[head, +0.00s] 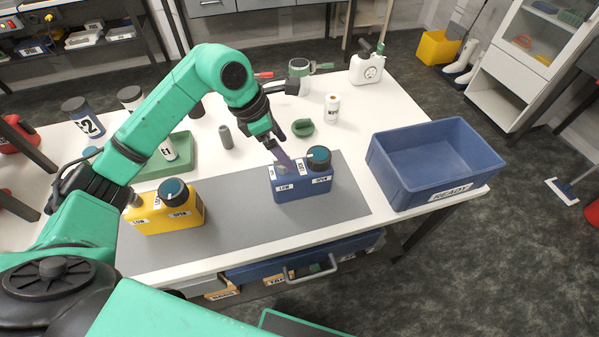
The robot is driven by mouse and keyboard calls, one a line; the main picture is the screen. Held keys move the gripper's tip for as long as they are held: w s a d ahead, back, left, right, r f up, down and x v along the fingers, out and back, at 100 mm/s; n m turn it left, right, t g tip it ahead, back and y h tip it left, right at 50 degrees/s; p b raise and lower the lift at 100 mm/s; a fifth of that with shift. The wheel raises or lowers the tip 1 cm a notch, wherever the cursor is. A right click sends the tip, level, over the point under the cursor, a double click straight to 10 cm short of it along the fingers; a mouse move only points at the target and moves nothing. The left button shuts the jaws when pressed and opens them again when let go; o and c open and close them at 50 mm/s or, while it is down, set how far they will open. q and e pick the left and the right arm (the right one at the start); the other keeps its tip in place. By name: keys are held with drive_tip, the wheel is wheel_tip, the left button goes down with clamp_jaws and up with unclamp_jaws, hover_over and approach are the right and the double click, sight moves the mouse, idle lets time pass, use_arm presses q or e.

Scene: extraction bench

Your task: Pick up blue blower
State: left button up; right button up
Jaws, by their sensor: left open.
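The blue blower (304,187) stands upright on the grey mat (345,200). It is a blue box with a dark round knob on top at the right and white labels, two of which read LOW and OPEN. My left gripper (287,163) points down at the top of the blue blower, left of the knob. It is open, and its fingers overlap the blower's upper edge in the picture; I cannot tell whether they touch it. The fingers hide part of the blower's top. My right gripper is not in view.
A similar yellow unit (168,216) stands on the mat's left. A blue bin (440,195) labelled READY sits at the table's right edge. Behind are a green tray (180,170), a grey cylinder (226,137), a green object (302,128) and a white bottle (332,108).

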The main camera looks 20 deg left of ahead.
sight(299, 167)
use_arm(q)
drive_tip(key=x, duration=0.3)
drive_tip(key=shift+d+f+p, duration=0.2)
drive_tip(key=shift+p, duration=0.1)
drive_tip(key=p+x, duration=0.2)
drive_tip(key=x, duration=0.3)
drive_tip(key=shift+w+a+f, duration=0.1)
drive_tip(key=shift+w+f, duration=0.15)
drive_tip(key=shift+f, duration=0.25)
drive_tip(key=shift+w, duration=0.1)
drive_tip(key=shift+c, duration=0.6)
drive_tip(key=c, duration=0.5)
clamp_jaws()
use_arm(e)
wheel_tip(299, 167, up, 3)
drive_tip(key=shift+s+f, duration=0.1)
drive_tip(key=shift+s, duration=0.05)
